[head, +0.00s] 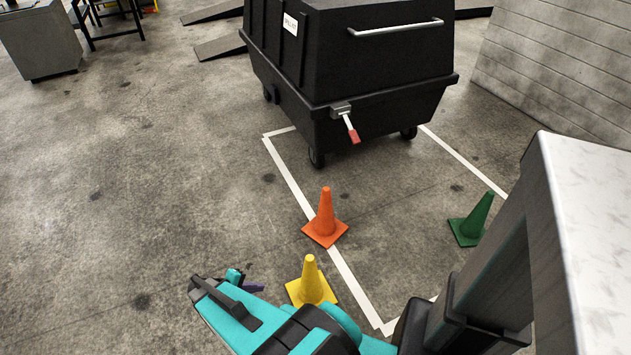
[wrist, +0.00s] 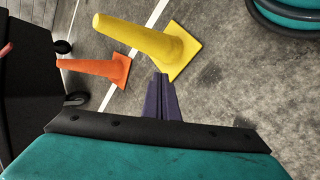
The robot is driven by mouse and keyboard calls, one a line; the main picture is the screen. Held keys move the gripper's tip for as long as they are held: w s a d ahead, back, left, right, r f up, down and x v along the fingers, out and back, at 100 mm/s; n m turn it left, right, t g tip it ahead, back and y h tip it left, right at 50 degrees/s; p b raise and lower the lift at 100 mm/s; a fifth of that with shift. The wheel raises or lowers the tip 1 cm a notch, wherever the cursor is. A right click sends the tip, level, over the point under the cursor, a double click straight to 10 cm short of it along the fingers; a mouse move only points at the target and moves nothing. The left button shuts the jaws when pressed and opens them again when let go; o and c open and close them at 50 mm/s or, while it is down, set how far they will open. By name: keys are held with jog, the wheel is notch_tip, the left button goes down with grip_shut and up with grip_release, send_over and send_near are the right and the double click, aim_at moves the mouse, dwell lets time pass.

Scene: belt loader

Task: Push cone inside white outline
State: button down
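A white outline (head: 357,286) is taped on the grey floor. The orange cone (head: 326,222) stands upright with its base over the outline's left line. The yellow cone (head: 311,283) stands outside, left of that line, its base close to it. The green cone (head: 473,220) stands within the outline on the right. My gripper (head: 258,287) is low, left of the yellow cone and apart from it. In the wrist view its purple fingers (wrist: 161,82) are together and empty, pointing towards the yellow cone (wrist: 150,42), with the orange cone (wrist: 98,68) beyond.
A black wheeled cart (head: 350,70) with a red-tipped handle stands at the far end of the outline. A grey block wall (head: 560,70) is at right. My arm hides part of the outline's near edge. The floor at left is clear.

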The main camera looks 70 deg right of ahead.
jog(key=s+a+r+n+y+p, duration=0.1)
jog(key=s+a+r+y+p, duration=0.1)
jog(key=a+r+p, duration=0.5)
jog(key=s+a+r+y+p, duration=0.3)
jog(key=a+r+p, duration=0.4)
jog(key=a, duration=0.7)
jog(key=s+a+r+n+y+p, duration=0.1)
jog(key=s+a+r+y+p, duration=0.1)
jog(key=s+a+r+p, duration=0.2)
jog(key=a+r+p, duration=0.3)
jog(key=a+r, duration=0.4)
jog(key=shift+n+y+p, duration=0.3)
jog(key=shift+p, duration=0.05)
jog(key=c, duration=1.8)
grip_release()
jog(key=shift+w, duration=0.1)
jog(key=shift+o, duration=0.2)
